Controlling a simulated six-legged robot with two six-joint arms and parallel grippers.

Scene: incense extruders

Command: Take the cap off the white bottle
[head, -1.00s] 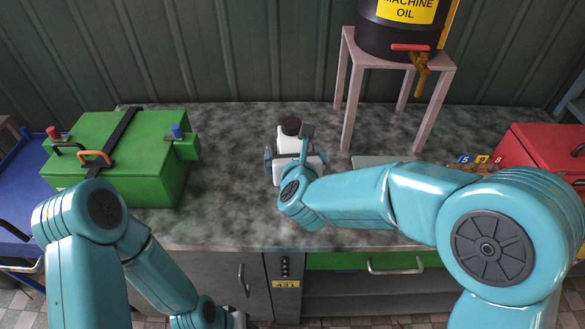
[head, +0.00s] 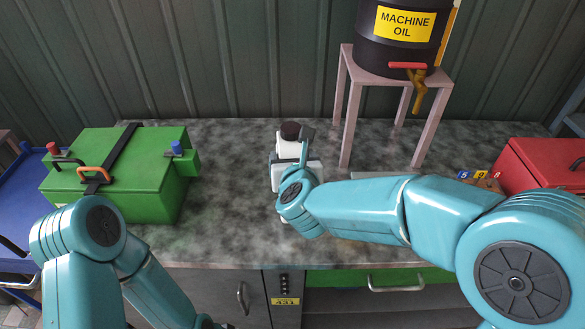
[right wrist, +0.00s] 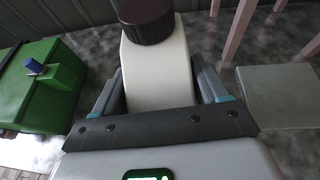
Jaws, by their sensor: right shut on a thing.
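The white bottle (head: 288,148) is at the middle of the counter and has a dark brown cap (head: 290,130) on top. In the right wrist view the bottle (right wrist: 158,75) fills the space between my fingers, and its cap (right wrist: 146,22) is at the upper edge. My right gripper (head: 298,163) is shut on the bottle's body, below the cap. The gripper hides the bottle's base, so I cannot tell whether it touches the counter. My left arm shows at the lower left, but its gripper is out of view.
A green box (head: 120,185) stands on the counter (head: 225,200) at left. A black machine oil drum (head: 400,50) with a tap sits on a pinkish stand (head: 345,105) behind right. A red box (head: 545,165) is at far right. The counter between green box and bottle is clear.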

